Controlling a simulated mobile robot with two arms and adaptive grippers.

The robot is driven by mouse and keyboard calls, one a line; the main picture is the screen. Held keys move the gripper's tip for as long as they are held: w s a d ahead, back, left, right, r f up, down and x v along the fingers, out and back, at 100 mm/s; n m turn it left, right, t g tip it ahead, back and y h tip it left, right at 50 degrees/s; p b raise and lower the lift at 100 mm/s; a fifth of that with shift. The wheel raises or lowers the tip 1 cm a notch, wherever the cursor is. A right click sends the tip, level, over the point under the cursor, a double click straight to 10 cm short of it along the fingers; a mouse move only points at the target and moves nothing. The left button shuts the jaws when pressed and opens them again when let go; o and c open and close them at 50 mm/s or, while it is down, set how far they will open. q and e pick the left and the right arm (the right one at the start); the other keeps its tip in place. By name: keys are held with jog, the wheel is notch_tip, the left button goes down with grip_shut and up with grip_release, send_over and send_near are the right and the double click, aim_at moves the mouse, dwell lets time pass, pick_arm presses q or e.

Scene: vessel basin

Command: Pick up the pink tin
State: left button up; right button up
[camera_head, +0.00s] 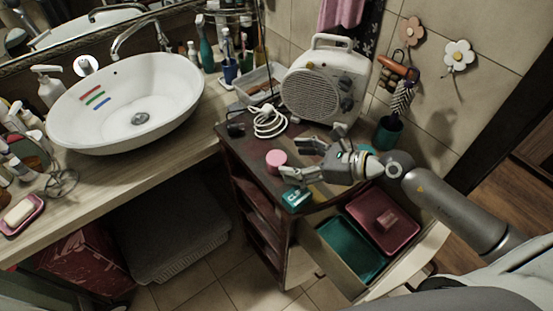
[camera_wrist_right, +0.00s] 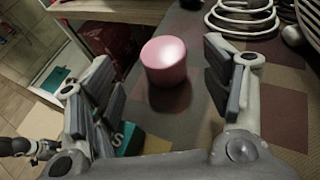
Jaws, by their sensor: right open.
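The pink tin (camera_head: 276,160) stands upright on top of the small dark red cabinet (camera_head: 240,150), near its left edge. My right gripper (camera_head: 283,158) is open, with its fingers pointing left toward the tin. In the right wrist view the tin (camera_wrist_right: 164,61) shows ahead of and between the two open fingers of the right gripper (camera_wrist_right: 160,85), with bare cabinet top between it and the palm. I cannot tell whether a finger touches it.
A teal box (camera_head: 296,198) lies at the cabinet's front edge, close below the right gripper. A white fan heater (camera_head: 325,85) and its coiled cable (camera_head: 268,122) stand behind. An open drawer with a teal tray (camera_head: 350,248) and a dark red tray (camera_head: 383,235) is below the arm.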

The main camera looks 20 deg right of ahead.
aim_at(277, 157)
jog(key=shift+w+a+f, duration=0.15)
jog(key=shift+w+a, duration=0.15)
jog(key=shift+a, duration=0.1)
jog(key=shift+w+a+p, duration=0.15)
jog(key=shift+p, duration=0.15)
jog(key=p+x, duration=0.1)
jog(key=x, duration=0.3)
jog(key=shift+w+f+p, duration=0.1)
jog(key=shift+w+p, duration=0.05)
jog(key=shift+p, duration=0.25)
jog(key=shift+w+a+f, duration=0.1)
jog(key=shift+w+f, duration=0.1)
jog(key=c, duration=1.1)
jog(key=shift+r, duration=0.15)
